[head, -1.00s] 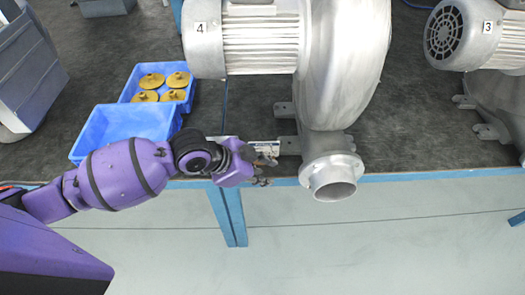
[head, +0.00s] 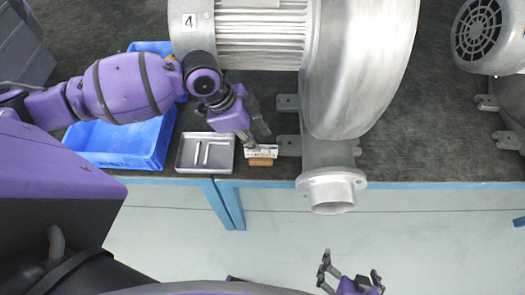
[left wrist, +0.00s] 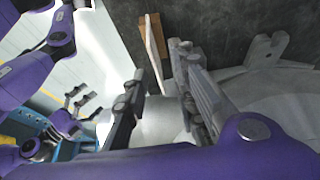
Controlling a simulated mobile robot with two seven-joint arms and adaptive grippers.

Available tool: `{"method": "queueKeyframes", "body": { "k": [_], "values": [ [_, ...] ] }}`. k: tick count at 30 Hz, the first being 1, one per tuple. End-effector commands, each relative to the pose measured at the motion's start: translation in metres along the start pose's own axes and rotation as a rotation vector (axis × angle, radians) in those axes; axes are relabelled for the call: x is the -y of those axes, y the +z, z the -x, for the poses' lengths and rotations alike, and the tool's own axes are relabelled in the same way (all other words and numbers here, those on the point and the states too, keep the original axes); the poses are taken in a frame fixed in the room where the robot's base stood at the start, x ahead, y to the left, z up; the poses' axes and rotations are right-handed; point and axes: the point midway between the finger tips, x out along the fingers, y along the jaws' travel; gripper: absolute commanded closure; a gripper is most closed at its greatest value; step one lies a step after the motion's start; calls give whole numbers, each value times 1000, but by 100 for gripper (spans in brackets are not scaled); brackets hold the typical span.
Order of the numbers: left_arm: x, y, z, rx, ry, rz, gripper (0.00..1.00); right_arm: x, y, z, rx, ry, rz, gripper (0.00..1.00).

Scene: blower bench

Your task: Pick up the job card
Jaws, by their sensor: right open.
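The job card (head: 262,149) is a small white printed card standing in a wooden block (head: 261,162) at the bench's front edge, left of the blower's outlet. In the left wrist view, the wooden block (left wrist: 151,55) and pale card (left wrist: 161,45) show beyond the fingertips. My left gripper (head: 257,134) is just behind the card in the head view, close to it; whether it touches cannot be told. Its fingers stand apart in the left wrist view (left wrist: 163,88), with nothing held. My right gripper (head: 349,272) is open and empty, low in front of the bench.
A metal tray (head: 180,153) with two light-coloured pieces lies left of the card. A blue bin (head: 120,145) is further left, with another blue bin (head: 150,47) partly hidden by my arm. The large blower marked 4 (head: 360,70) stands close on the right.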

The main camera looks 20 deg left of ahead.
Motion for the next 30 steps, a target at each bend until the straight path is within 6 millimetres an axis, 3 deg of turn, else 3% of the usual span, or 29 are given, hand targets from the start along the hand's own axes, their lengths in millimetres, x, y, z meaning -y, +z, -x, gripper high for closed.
{"method": "queueKeyframes", "body": {
  "k": [12, 20, 26, 30],
  "values": [
    [-4, 2, -54, -2, -2, -1, 75, -5, 5, 3, 13, 1, 15, 0],
    [-4, 2, -58, 0, -4, -2, 75, -3, -3, 0, -2, -4, 18, 0],
    [-4, 2, -58, -1, -3, -2, 99, -1, -6, 0, -7, -5, 13, 0],
    [-4, 2, -57, -1, -3, -2, 100, 1, -6, 0, -8, -5, 7, 0]
  ]
}}
